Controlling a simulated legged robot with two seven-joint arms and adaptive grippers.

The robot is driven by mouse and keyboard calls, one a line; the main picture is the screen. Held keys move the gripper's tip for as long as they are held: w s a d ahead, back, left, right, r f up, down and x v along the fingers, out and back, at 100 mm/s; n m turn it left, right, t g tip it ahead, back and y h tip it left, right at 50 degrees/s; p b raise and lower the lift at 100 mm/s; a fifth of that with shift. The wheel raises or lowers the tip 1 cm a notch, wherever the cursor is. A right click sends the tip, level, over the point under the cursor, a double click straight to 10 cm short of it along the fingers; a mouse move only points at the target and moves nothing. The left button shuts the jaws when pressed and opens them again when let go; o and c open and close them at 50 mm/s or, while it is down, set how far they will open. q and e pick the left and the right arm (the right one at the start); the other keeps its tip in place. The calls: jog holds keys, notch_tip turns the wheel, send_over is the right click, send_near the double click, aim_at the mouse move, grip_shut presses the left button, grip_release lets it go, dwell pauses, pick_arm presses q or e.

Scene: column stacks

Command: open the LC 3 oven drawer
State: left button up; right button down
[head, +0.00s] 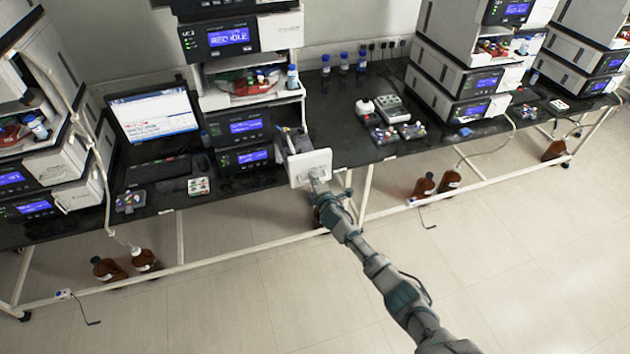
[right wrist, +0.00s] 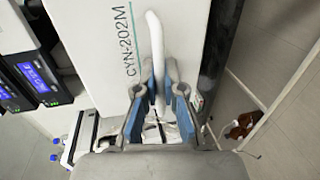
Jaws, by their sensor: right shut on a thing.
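The LC 3 oven drawer has a white front panel (head: 306,163) that stands out from the right side of the middle instrument stack (head: 238,128). Part of the drawer body shows behind the panel. In the right wrist view the panel (right wrist: 95,30) fills the upper middle and carries the text CYN-202M. A curved white handle (right wrist: 155,38) sits on it. My right gripper (head: 316,184) is at the panel in the head view. In the right wrist view its blue-padded fingers (right wrist: 159,82) are shut on the handle, one on each side. My left gripper is not in view.
The black bench (head: 345,148) runs along the wall with other stacks at left and right. A laptop (head: 152,115) stands left of the middle stack. Brown bottles (head: 437,184) stand below the bench. The floor in front is clear.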

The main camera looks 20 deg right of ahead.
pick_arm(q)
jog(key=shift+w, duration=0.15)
pick_arm(e)
jog(key=shift+a+f, duration=0.2)
jog(key=shift+f, duration=0.05)
jog(key=c, duration=1.3)
grip_release()
jog(key=shift+w, duration=0.1)
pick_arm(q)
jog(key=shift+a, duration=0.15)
pick_arm(e)
jog(key=shift+w, duration=0.1)
jog(key=shift+r, duration=0.1)
jog(key=v, duration=1.2)
jog(key=shift+a, duration=0.1)
